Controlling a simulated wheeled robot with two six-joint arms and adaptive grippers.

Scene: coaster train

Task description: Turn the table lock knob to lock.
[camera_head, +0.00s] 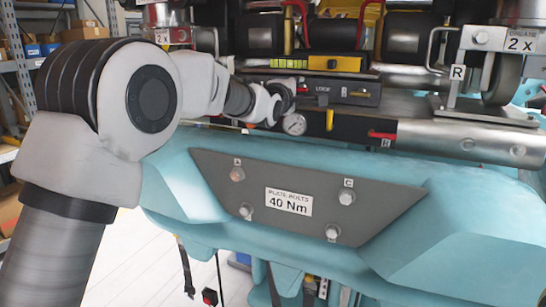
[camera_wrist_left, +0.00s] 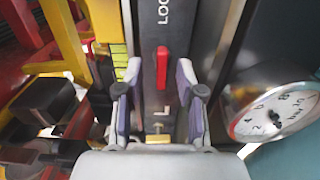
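A dark panel (camera_head: 345,92) with LOCK lettering sits on the machine in the head view. In the left wrist view, a red knob (camera_wrist_left: 162,67) stands on the dark lock plate (camera_wrist_left: 152,22), its long side running along the plate. My left gripper (camera_head: 288,99) is at the left end of the panel. In the wrist view, the fingers of my left gripper (camera_wrist_left: 158,80) are open on both sides of the knob, with gaps left and right. A small brass part (camera_wrist_left: 158,138) lies nearer the palm. My right gripper is not seen.
A round pressure gauge (camera_head: 294,124) sits just below the gripper, and beside the right finger in the wrist view (camera_wrist_left: 280,112). A yellow level (camera_head: 318,63) lies behind the panel.

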